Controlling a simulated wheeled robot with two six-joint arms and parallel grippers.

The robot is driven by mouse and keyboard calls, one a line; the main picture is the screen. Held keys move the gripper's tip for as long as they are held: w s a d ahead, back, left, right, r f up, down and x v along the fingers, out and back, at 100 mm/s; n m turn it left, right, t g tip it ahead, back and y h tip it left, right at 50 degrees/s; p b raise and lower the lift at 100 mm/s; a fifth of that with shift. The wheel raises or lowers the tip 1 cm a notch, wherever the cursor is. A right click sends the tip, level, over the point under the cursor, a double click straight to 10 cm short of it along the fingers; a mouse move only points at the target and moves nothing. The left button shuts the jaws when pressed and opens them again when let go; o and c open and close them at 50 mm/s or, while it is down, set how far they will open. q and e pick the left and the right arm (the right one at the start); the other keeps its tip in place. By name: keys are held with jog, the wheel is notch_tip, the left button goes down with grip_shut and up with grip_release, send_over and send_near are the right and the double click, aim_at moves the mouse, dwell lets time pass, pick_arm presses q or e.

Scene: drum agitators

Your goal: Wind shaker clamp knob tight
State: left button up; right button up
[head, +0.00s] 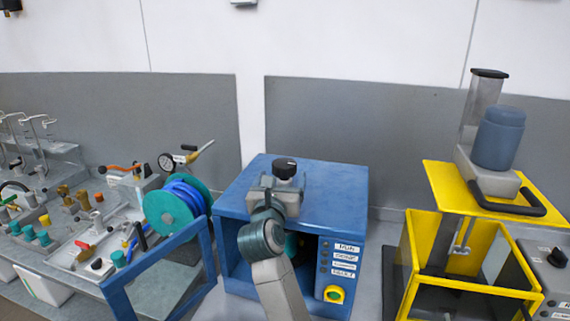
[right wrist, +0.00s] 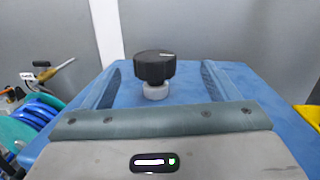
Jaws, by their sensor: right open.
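The shaker is a blue box (head: 340,182) in the middle of the head view, with an open front. Its clamp knob (head: 285,167) is black and round and stands upright on top. In the right wrist view the knob (right wrist: 155,66) shows a pale mark on its top and a light stem (right wrist: 155,91) below. My right gripper (head: 275,186) is open over the box top, one finger on each side of the knob. In the right wrist view gaps show between the knob and both fingers. My right arm hides part of the box front. My left gripper is out of view.
A yellow frame (head: 434,180) with a clear cylinder and a blue-grey motor stands at the right. A teal and blue hose reel (head: 160,211) is close to the box's left side. Fittings and valves crowd the bench at the far left. A grey wall panel (head: 330,111) is behind.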

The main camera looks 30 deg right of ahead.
aim_at(287, 160)
jog(key=shift+w+f+m+g+y, duration=0.3)
jog(key=shift+w+f+g+y, duration=0.1)
jog(key=shift+w, duration=0.1)
jog(key=p+x, duration=0.5)
jog(key=x, duration=0.4)
jog(key=shift+w+d+r, duration=0.1)
jog(key=shift+w+d, duration=0.4)
jog(key=shift+w, duration=0.1)
jog(key=c, duration=1)
jog(key=shift+o, duration=0.2)
jog(key=m+g+h+b, duration=0.1)
jog(key=b, duration=0.1)
jog(key=m+g+h+b, duration=0.1)
jog(key=b, duration=0.1)
jog(key=shift+s+d+f+g+h, duration=0.1)
jog(key=shift+f+g+h, duration=0.2)
jog(key=shift+f+g, duration=0.1)
jog(key=shift+r+m+g+b, duration=0.15)
jog(key=shift+m+g+b, duration=0.25)
jog(key=shift+m, duration=0.1)
jog(key=shift+s, duration=0.1)
jog(key=shift+r, duration=0.1)
